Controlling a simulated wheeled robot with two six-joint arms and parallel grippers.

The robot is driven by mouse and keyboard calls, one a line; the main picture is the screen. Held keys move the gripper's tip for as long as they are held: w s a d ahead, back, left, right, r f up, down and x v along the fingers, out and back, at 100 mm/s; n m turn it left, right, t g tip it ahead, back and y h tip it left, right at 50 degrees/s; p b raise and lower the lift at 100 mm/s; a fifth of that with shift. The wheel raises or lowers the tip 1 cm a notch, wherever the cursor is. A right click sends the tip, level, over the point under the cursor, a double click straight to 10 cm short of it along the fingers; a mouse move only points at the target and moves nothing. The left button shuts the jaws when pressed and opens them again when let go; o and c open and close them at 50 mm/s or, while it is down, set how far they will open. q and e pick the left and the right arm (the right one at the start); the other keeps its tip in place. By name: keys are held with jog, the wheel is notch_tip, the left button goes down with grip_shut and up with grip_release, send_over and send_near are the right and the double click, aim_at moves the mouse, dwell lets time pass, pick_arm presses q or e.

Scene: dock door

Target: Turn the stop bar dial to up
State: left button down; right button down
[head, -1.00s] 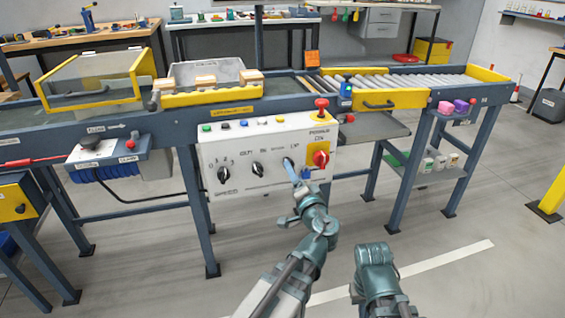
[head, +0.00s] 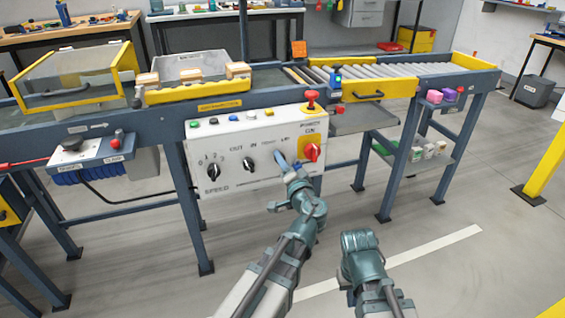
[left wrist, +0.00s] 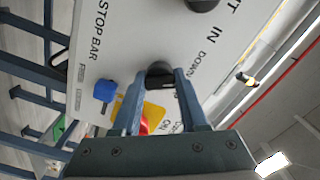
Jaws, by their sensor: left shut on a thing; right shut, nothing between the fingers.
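The white control panel (head: 232,178) faces me with a row of black dials. My left gripper (head: 279,157) is at the dial marked DOWN and UP, left of the red power switch (head: 312,152); its fingers hide this dial in the head view. In the left wrist view the black stop bar dial (left wrist: 159,70) sits between the fingertips of my left gripper (left wrist: 157,82), which is shut on it. The dial's pointer direction cannot be told. The lettering STOP BAR (left wrist: 97,30) shows on the panel. My right gripper (head: 358,240) is low in front, away from the panel, its fingers hidden.
The speed dial (head: 213,172) and the OUT/IN dial (head: 249,164) are left of my left gripper. A red mushroom button (head: 311,98) stands on the panel's top.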

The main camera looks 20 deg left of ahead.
pick_arm(q)
jog(key=shift+m, duration=0.3)
jog(key=m, duration=0.5)
jog(key=shift+m, duration=0.3)
jog(key=m, duration=0.5)
jog(key=shift+m, duration=0.3)
dwell(0.3)
jog(key=shift+c, duration=2.2)
grip_release()
jog(key=shift+s, duration=0.1)
